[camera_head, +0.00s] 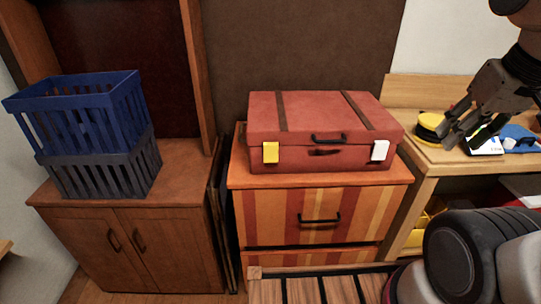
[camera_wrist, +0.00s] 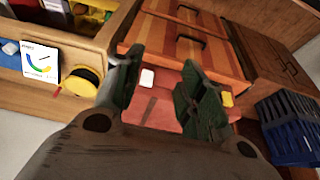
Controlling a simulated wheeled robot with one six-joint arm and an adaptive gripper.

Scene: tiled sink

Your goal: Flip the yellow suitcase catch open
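A red suitcase (camera_head: 310,105) lies closed on a striped drawer cabinet. The yellow catch (camera_head: 270,152) is on its front at the left; a white catch (camera_head: 380,150) is at the right. A dark handle (camera_head: 328,138) sits between them. My gripper (camera_head: 462,140) is over the right-hand bench, right of the suitcase and apart from it. In the wrist view, my gripper (camera_wrist: 163,60) has its fingers spread with nothing between them. The white catch (camera_wrist: 147,79) shows between the fingers, and the yellow catch (camera_wrist: 227,99) shows beside the right finger. Fingers partly hide the suitcase (camera_wrist: 160,112).
The striped cabinet (camera_head: 270,215) has drawers with dark handles. A blue crate (camera_head: 85,110) is stacked on a darker crate (camera_head: 110,168) at left. The wooden bench (camera_head: 420,155) holds a yellow-and-black round item (camera_head: 430,125) and a white-screened device (camera_head: 487,146) near my gripper.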

